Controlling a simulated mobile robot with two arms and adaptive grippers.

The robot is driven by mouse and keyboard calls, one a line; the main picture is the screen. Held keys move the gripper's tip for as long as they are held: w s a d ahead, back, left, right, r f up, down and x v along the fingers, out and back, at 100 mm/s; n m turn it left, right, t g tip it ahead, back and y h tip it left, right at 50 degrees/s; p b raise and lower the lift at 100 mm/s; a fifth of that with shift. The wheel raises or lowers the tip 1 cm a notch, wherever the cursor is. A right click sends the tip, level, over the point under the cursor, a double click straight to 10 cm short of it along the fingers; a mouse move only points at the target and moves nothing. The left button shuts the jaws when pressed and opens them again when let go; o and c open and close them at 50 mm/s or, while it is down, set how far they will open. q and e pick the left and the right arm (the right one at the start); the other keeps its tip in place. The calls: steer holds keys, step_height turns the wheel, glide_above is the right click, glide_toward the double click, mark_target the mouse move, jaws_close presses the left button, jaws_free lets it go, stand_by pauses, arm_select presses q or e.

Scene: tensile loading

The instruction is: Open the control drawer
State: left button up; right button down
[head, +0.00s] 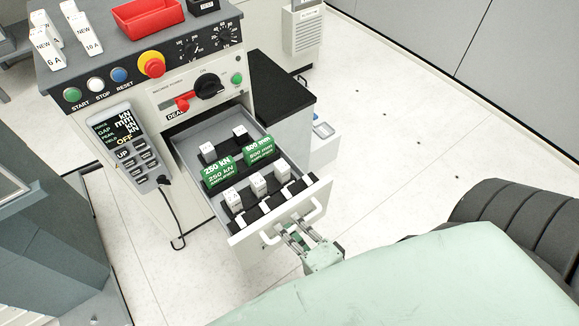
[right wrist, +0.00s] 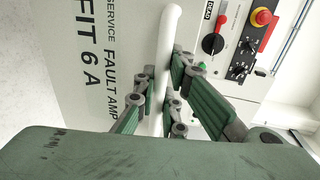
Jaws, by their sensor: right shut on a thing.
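The control drawer (head: 237,237) is pulled out of the grey cabinet in the head view, its inside showing. It holds green cards marked 250 kN (head: 218,172) and 500 mm (head: 259,150), and several small white blocks in black holders. My right gripper (head: 298,232) is at the drawer's front, shut on its white bar handle (head: 319,211). In the right wrist view the handle (right wrist: 169,50) runs between the green fingers of the right gripper (right wrist: 165,90). The drawer front (right wrist: 110,50) there reads "SERVICE FAULT AMP" and "FIT 6 A". My left gripper is not in view.
Above the drawer is a control panel (head: 215,65) with buttons, dials, a red emergency knob (head: 151,64) and a red lever (head: 183,102). A handheld display (head: 128,146) hangs at the left. A red tray (head: 148,15) sits on top. Floor to the right is clear.

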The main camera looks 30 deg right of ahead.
steer(key=c, duration=1.8)
jaws_free()
steer(key=shift+s, duration=0.1)
steer(key=v, duration=1.1)
steer(key=shift+s, duration=0.45)
steer(key=shift+d, duration=0.1)
